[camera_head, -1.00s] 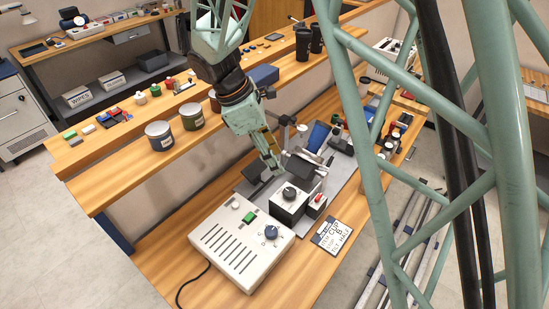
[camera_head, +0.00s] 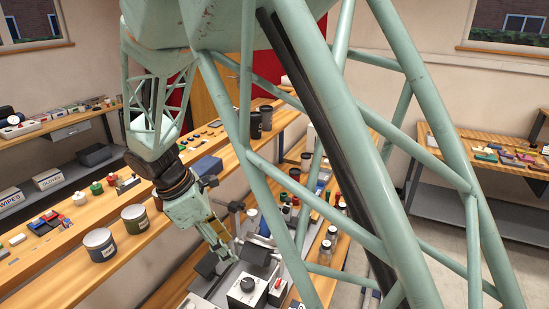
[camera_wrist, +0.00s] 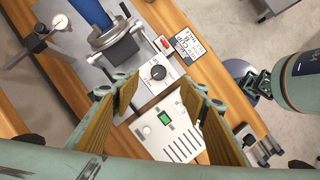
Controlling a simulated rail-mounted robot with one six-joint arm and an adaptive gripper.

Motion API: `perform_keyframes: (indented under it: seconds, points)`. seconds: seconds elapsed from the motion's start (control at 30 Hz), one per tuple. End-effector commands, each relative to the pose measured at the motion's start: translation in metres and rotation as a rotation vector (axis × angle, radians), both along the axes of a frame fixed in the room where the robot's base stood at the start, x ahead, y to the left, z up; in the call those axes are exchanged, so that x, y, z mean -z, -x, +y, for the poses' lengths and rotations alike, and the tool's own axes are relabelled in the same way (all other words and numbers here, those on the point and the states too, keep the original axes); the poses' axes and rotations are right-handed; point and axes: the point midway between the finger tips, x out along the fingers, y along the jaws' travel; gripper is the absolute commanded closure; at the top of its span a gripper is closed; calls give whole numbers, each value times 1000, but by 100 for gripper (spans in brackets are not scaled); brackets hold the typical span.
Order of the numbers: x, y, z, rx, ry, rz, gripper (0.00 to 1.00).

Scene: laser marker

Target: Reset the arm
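My arm (camera_head: 185,195) reaches down over the lower wooden bench, its green-grey links crossing much of the head view. My gripper (camera_head: 222,252) points down above the laser marker area, near a white box with a black knob (camera_head: 246,290). In the wrist view my gripper (camera_wrist: 160,95) is open, with its two ribbed yellow-brown pads apart and nothing between them. Beyond the fingers lie the knob box (camera_wrist: 157,74) and a white control unit with a green button (camera_wrist: 166,118). Contact with either box is not visible.
A clamp with a blue cylinder (camera_wrist: 92,12) stands close to the knob box. A labelled card (camera_wrist: 187,45) lies beside it. The upper shelf holds tins (camera_head: 98,243), black cups (camera_head: 254,124) and small parts. Another bench (camera_head: 480,150) stands at the right.

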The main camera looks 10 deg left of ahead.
Motion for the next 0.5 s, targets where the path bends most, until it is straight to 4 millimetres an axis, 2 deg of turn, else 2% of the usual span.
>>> perform_keyframes:
  seconds: [0.27,0.5]
  points:
    - [-17,-10,-27,82,-21,-17,60]
    - [-49,-22,-79,240,-61,-47,60]
